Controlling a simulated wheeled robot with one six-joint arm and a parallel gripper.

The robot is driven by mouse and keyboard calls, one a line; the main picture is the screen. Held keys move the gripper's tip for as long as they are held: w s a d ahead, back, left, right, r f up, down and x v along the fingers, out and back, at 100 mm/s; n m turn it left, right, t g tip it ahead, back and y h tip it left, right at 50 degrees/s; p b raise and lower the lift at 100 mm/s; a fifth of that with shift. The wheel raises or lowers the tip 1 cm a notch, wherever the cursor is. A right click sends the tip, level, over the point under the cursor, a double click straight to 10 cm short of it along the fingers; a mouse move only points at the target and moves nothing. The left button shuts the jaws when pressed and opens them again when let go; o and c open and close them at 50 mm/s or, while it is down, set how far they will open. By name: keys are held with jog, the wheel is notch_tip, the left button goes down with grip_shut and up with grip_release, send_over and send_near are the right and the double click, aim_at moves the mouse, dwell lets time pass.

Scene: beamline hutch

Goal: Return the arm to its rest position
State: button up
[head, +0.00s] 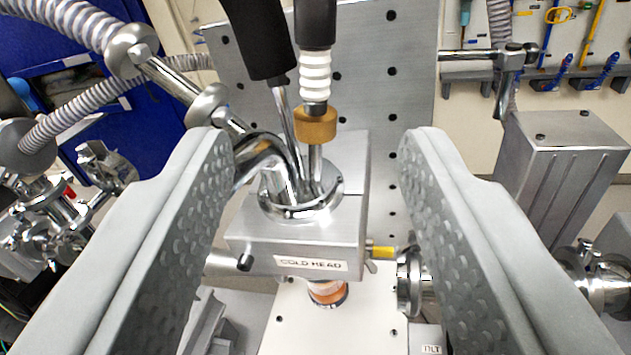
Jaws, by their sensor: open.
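My gripper (317,140) is open, with its two grey dimpled fingers spread wide at the left and right of the head view. Nothing is held between them. Beyond the gap stands a silver metal block labelled "COLD HEAD" (335,235). A black-sleeved tube (257,38) and a rod with a white ribbed part and a brass collar (316,122) enter the round flange on its top. The fingers appear apart from the block; the exact distance cannot be told. The rest position itself is not marked in view.
Corrugated hoses (75,110) and metal fittings (75,205) crowd the left. A perforated metal plate (390,75) stands behind the block. A grey box (562,170) and a pipe flange (592,275) are at the right. Tools (575,45) hang on the back wall.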

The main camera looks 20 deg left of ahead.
jog(key=s+a+f+h, duration=0.1)
jog(key=s+f, duration=0.6)
jog(key=f, duration=0.5)
jog(key=s+f+h, duration=0.1)
jog(key=s+f, duration=0.6)
jog(key=f, duration=0.6)
jog(key=s+a+f+h, duration=0.1)
jog(key=s+f, duration=0.7)
jog(key=f, duration=0.5)
jog(key=shift+a, duration=0.35)
